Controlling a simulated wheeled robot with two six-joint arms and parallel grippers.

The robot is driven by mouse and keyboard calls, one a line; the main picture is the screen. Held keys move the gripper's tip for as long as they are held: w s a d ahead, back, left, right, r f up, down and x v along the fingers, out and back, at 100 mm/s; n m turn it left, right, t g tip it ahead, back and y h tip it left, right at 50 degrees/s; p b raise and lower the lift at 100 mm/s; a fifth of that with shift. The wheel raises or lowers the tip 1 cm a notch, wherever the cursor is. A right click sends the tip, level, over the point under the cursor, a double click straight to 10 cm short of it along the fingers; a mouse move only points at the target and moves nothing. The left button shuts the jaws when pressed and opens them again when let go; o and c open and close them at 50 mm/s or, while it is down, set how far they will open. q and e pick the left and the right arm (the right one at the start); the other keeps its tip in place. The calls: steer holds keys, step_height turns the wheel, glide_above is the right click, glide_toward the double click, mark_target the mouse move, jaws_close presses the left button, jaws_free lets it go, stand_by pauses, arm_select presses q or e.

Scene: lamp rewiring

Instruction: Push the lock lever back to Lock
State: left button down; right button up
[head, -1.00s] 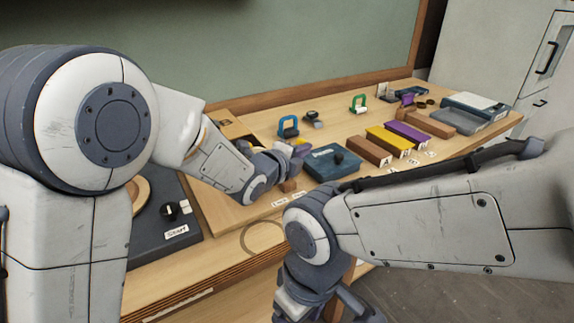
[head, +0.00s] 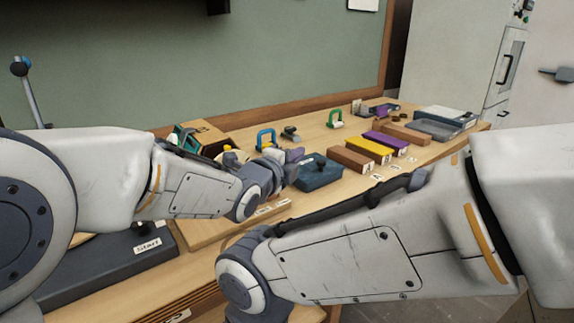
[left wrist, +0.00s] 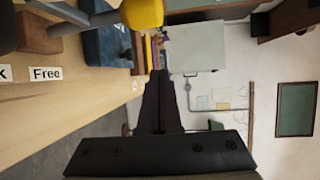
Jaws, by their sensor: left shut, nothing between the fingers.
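The labels of the lock lever, Free (left wrist: 46,74) and one cut off to a "k", lie on the bench at the left of the left wrist view. Above them a grey rod (left wrist: 72,14) runs to a yellow knob (left wrist: 143,14), which looks like the lever; a brown block (left wrist: 38,33) is beside it. In the head view the small labels (head: 272,207) show below my left gripper (head: 293,156), which hides most of the lever. Its dark fingers also show in the left wrist view (left wrist: 158,98), shut and empty, apart from the yellow knob in the picture. My right gripper is out of view.
A blue box (head: 320,173) stands just right of my left gripper. Brown (head: 352,160), yellow (head: 364,150) and purple (head: 386,142) blocks lie beyond. Blue (head: 266,138) and green (head: 335,118) handles stand behind. My right forearm crosses the front.

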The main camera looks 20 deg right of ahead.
arm_select(q)
steer(key=f+v, duration=0.1)
steer(key=v, duration=0.9)
steer(key=shift+a+f+b, duration=0.15)
steer(key=shift+f+b, duration=0.05)
steer(key=shift+b, duration=0.15)
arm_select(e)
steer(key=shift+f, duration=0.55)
arm_select(q)
steer(key=shift+w, duration=0.1)
